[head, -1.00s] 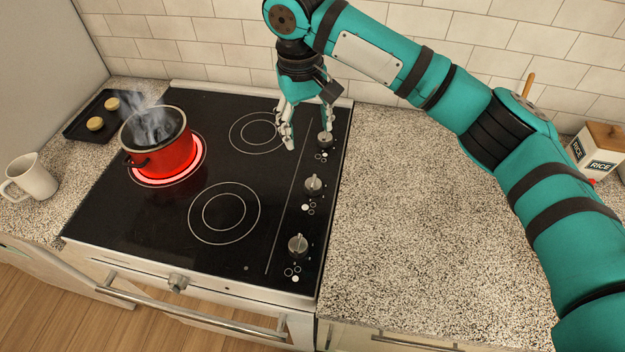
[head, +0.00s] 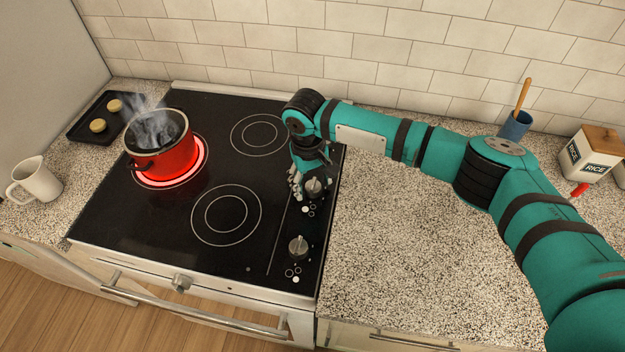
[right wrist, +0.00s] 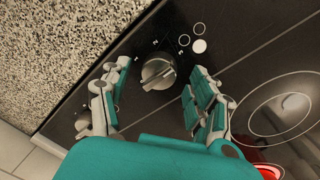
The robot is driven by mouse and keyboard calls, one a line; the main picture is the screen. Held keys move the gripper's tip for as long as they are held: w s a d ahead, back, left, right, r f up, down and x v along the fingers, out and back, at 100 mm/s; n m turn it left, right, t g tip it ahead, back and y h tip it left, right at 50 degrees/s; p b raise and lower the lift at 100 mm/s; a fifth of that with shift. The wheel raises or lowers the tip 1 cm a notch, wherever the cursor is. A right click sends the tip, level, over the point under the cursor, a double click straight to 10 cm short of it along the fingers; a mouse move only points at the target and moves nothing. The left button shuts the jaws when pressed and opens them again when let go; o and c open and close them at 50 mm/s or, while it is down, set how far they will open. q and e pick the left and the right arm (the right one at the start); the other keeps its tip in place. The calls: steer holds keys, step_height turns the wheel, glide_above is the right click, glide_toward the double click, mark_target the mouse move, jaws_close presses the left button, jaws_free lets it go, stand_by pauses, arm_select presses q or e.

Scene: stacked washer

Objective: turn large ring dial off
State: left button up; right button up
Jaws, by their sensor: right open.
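Three silver dials run down the right side of the black cooktop (head: 165,224). The middle dial (head: 314,187) is at my right gripper (head: 306,190), and the front dial (head: 298,246) is clear of it. The back dial is hidden behind my arm. In the right wrist view, my open gripper (right wrist: 160,72) has its fingers on either side of a dial (right wrist: 158,74), with visible gaps. Printed circles (right wrist: 191,38), one filled white, lie beside that dial. I cannot tell which dial is the large ring one. The back-left burner ring (head: 203,167) glows red. My left gripper is not in view.
A steaming red pot (head: 167,160) stands on the glowing burner. A white mug (head: 38,180) and a dark tray (head: 78,128) are on the left counter. The speckled right counter (head: 400,250) is mostly clear, with a rice box (head: 588,160) at its far end.

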steer(key=shift+w+f, duration=0.1)
steer(key=shift+f, duration=0.45)
steer(key=c, duration=1.1)
steer(key=shift+c, duration=0.2)
